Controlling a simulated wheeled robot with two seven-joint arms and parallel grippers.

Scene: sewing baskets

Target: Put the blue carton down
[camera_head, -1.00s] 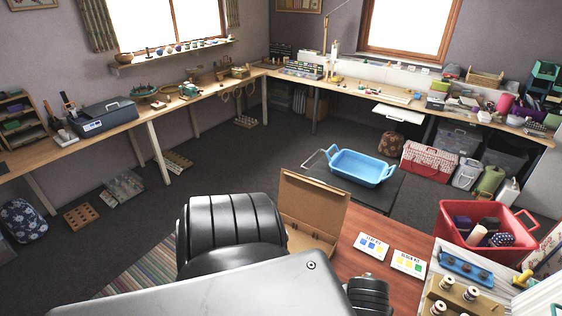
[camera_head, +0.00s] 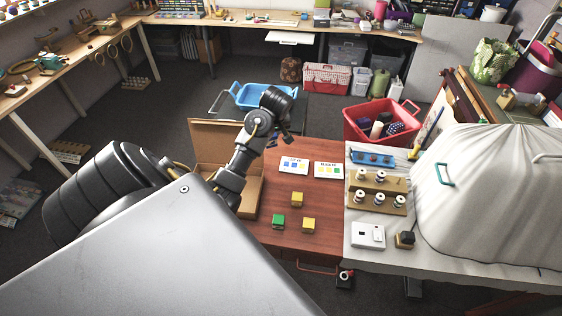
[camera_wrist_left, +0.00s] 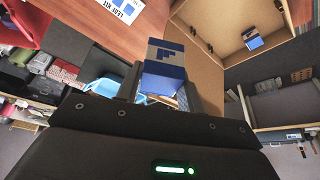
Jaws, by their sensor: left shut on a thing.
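In the head view my left gripper (camera_head: 284,132) is above the far part of the red-brown table (camera_head: 262,232), right of the cardboard box (camera_head: 215,132). The held carton cannot be made out there, and my arm covers part of the box. My right gripper is not in view.
Two cards, the left one (camera_head: 294,167) and the right one (camera_head: 329,170), lie on the table. A green block (camera_head: 278,221) and two yellow blocks (camera_head: 297,199) (camera_head: 308,224) stand nearer. A spool rack (camera_head: 378,203) is right; a blue basket (camera_head: 250,97) is beyond.

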